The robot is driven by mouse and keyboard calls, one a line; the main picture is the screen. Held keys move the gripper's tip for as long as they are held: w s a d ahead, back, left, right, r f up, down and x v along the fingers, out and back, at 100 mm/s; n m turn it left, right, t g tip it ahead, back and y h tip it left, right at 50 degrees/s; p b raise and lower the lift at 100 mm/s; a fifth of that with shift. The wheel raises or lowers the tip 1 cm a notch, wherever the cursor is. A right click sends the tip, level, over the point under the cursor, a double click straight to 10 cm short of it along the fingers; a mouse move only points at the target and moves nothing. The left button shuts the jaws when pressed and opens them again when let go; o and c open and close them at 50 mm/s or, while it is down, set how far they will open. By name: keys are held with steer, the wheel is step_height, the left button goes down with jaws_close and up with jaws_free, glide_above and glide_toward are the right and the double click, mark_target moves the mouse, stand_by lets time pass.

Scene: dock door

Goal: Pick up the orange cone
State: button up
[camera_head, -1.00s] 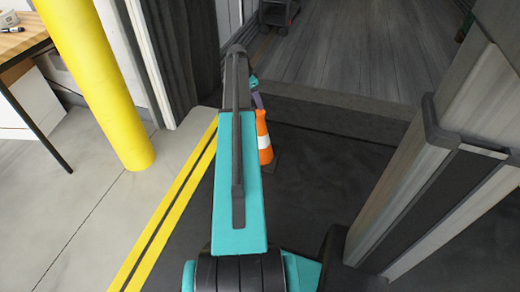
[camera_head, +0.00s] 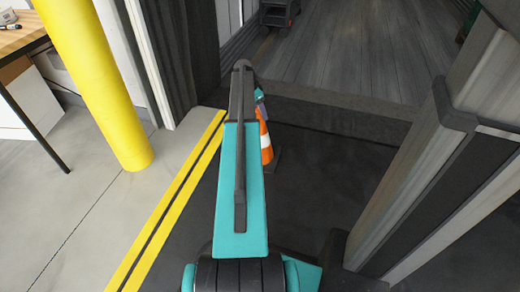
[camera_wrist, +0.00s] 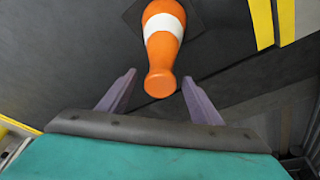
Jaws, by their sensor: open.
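The orange cone (camera_head: 266,146) with a white band stands upright on the dark floor, just in front of the raised dock edge. My arm hides its left part in the head view. In the wrist view the cone (camera_wrist: 161,45) is at the top middle, its narrow orange tip pointing toward my gripper. My gripper (camera_wrist: 157,85) shows two purple fingers spread apart, with the tip of the cone showing between their ends. I see no finger touching the cone. In the head view my gripper (camera_head: 261,98) is mostly hidden behind the arm, close to the cone's top.
A yellow post (camera_head: 98,85) and a wooden-topped table (camera_head: 22,38) stand at the left. Yellow floor lines (camera_head: 165,205) run beside my arm. A raised grey dock floor (camera_head: 345,45) lies behind the cone. The dark floor right of the cone is clear.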

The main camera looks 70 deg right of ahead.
steer(key=shift+f, duration=0.1)
stand_by(0.3)
steer(key=shift+b+x, duration=1.7)
steer(key=shift+x, duration=0.9)
jaws_close()
